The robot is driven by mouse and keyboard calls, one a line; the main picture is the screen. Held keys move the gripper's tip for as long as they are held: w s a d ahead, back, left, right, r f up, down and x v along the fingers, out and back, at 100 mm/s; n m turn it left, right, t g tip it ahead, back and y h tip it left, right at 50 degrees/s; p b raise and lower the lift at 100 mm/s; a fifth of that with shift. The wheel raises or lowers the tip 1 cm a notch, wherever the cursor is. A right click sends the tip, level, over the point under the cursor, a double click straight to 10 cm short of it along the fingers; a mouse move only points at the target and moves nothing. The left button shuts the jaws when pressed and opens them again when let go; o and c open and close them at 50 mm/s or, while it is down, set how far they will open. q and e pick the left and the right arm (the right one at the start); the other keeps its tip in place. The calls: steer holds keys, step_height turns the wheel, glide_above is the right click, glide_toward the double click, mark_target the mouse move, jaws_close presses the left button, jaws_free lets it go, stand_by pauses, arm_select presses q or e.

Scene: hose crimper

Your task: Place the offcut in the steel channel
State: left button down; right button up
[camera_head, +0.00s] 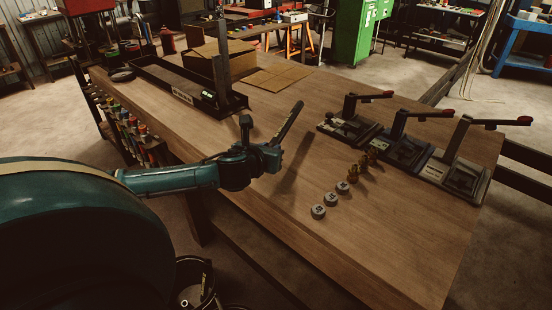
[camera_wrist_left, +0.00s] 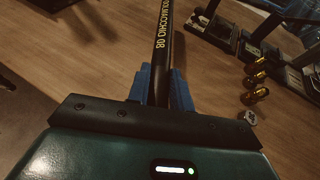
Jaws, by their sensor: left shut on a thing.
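The offcut (camera_head: 289,123) is a short black length of hose with yellow lettering, which shows clearly in the left wrist view (camera_wrist_left: 163,42). My left gripper (camera_head: 271,152) is shut on it near its lower end, with the blue finger pads (camera_wrist_left: 160,90) on either side. The hose is held tilted above the wooden table, its free end up and to the right in the head view. A long dark trough (camera_head: 180,95), which looks like the steel channel, lies at the table's back left, apart from the gripper. My right gripper is not in view.
Several lever presses (camera_head: 405,148) stand along the right side of the table (camera_head: 330,255). Grey round fittings (camera_head: 330,199) and brass fittings (camera_head: 370,158) lie before them. An open cardboard box (camera_head: 232,62) is behind the trough. Tools hang at the left edge.

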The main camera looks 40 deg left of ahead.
mark_target(269, 176)
arm_select(q)
step_height(269, 176, down, 6)
steer(key=shift+f, duration=0.15)
steer(key=c, duration=1.3)
jaws_free()
steer(key=shift+o, duration=0.2)
steer(key=shift+s, duration=0.1)
